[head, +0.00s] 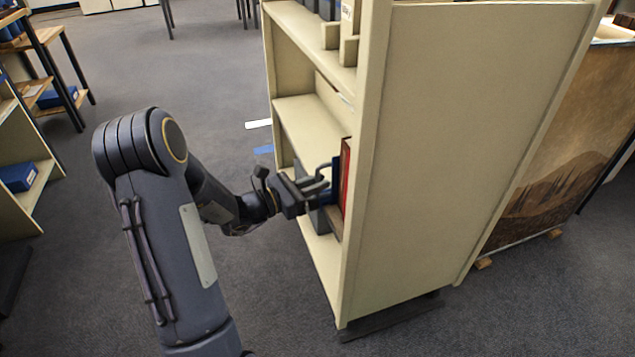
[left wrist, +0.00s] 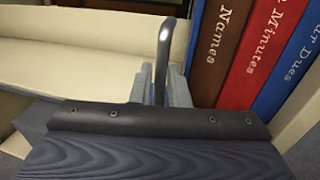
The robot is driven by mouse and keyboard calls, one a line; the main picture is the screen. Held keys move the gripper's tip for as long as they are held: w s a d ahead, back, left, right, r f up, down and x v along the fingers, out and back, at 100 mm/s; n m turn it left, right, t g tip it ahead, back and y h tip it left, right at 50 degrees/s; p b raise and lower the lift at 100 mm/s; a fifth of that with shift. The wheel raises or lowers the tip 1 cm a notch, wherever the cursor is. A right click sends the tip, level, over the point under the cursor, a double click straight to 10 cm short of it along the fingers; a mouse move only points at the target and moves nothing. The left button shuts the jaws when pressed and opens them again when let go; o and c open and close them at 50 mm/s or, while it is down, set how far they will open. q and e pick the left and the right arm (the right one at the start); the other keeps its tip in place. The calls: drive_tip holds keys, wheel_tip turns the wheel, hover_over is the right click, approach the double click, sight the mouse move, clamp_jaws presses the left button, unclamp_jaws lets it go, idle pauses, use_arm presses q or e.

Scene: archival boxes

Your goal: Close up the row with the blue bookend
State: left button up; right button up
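My left gripper (head: 318,184) reaches into the lower part of the beige shelf unit (head: 460,130), beside a short row of upright volumes. A red volume (head: 346,178) shows at the shelf's near end. In the left wrist view the row is a brown volume (left wrist: 217,55) marked "Names", a red one (left wrist: 262,55) marked "Minutes" and a blue one (left wrist: 298,70) marked "Dues". A pale blue upright piece (left wrist: 178,86), perhaps the blue bookend, stands just left of the brown volume, mostly hidden by my gripper. I cannot tell whether the gripper holds it.
The shelf (left wrist: 70,55) left of the row is bare. Higher shelves (head: 312,35) hold bookends and dark volumes. A shelf with a blue box (head: 18,176) stands at the far left, and a painted panel (head: 575,150) leans at the right. The carpet between is clear.

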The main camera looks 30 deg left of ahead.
use_arm(q)
drive_tip(key=p+v, duration=0.1)
drive_tip(key=v, duration=0.6)
drive_tip(key=shift+s+p, duration=0.2)
drive_tip(key=shift+p, duration=0.2)
